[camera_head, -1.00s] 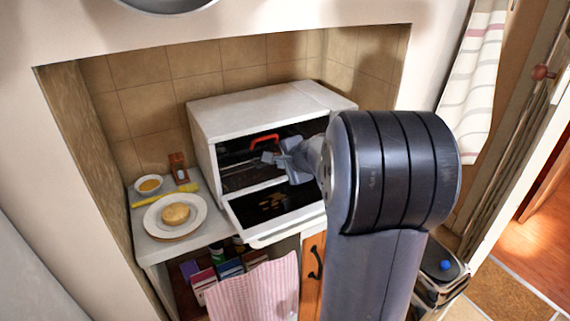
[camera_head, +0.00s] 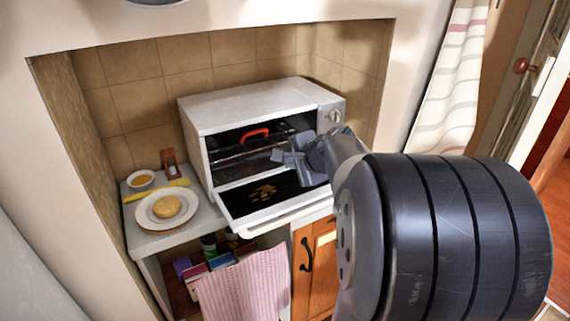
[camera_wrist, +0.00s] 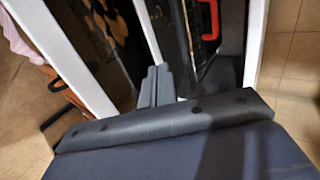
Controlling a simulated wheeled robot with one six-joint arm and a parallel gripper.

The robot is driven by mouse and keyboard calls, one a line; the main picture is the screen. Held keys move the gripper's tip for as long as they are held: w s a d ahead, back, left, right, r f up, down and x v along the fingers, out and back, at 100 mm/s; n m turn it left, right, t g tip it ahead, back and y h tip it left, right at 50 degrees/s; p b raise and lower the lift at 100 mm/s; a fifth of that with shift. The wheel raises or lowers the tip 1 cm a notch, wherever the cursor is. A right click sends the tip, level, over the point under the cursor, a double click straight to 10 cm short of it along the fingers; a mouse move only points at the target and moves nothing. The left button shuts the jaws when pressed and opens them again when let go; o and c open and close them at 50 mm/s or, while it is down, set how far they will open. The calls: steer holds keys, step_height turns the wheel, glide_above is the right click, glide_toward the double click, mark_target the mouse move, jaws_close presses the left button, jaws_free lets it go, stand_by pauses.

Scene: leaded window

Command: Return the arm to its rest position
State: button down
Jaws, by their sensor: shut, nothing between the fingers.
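My gripper (camera_head: 288,156) is in front of the open toaster oven, above its lowered door, with its fingers shut and nothing between them. It also shows in the wrist view (camera_wrist: 157,82), fingers together, pointing toward the oven. My arm bends in from the right side of the head view and covers part of the scene there. The white toaster oven (camera_head: 250,105) stands in the tiled alcove. Its door (camera_head: 232,200) is folded down, with brown crumbs (camera_head: 264,193) on it. A red handle (camera_head: 255,133) shows inside the oven, and also in the wrist view (camera_wrist: 208,20).
On the counter left of the oven are a plate (camera_head: 148,216) with a round bun (camera_head: 167,206), a small bowl (camera_head: 140,179) and a yellow brush (camera_head: 157,189). A pink striped towel (camera_head: 242,287) hangs below. A wooden cupboard door (camera_head: 316,265) is under the oven.

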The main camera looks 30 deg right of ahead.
steer(key=shift+v, duration=1.05)
steer(key=shift+w+f, duration=0.1)
